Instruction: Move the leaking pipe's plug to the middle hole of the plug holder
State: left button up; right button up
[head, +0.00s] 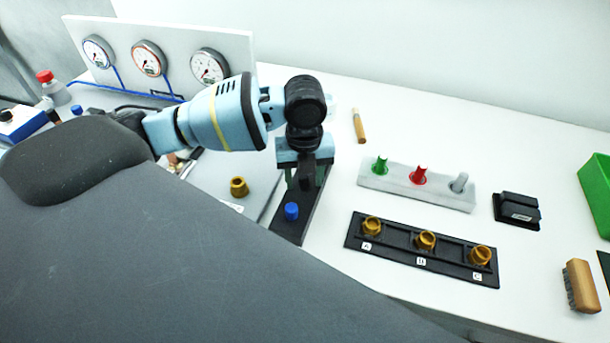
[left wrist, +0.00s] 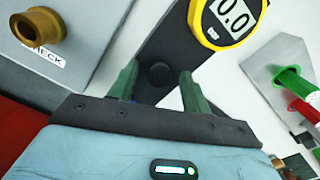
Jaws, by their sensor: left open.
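A light grey block (head: 398,184) holds a green plug (head: 380,165), a red plug (head: 419,174) in the middle and a grey plug (head: 460,183). In front of it a black rack (head: 400,250) marked A, B and C carries three brass fittings (head: 425,240). My left gripper (head: 306,178) points down over a black stand (head: 289,230) with a blue knob (head: 291,211). In the left wrist view its green fingers (left wrist: 157,78) are apart, with a dark round part of the stand seen between them; I see nothing held. My right gripper is out of view.
A yellow-rimmed digital gauge (left wrist: 228,15) reads 0.0 beside the left fingers. Another brass fitting (head: 238,187) stands on a grey plate. A black box (head: 517,210), wooden brush (head: 580,286) and green bin (head: 597,185) are at right. The table behind the grey block is mostly clear.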

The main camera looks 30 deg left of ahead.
aim_at(305, 177)
pick_arm(q)
notch_tip(305, 177, up, 8)
jog(key=shift+f, duration=0.15)
dwell(0.9)
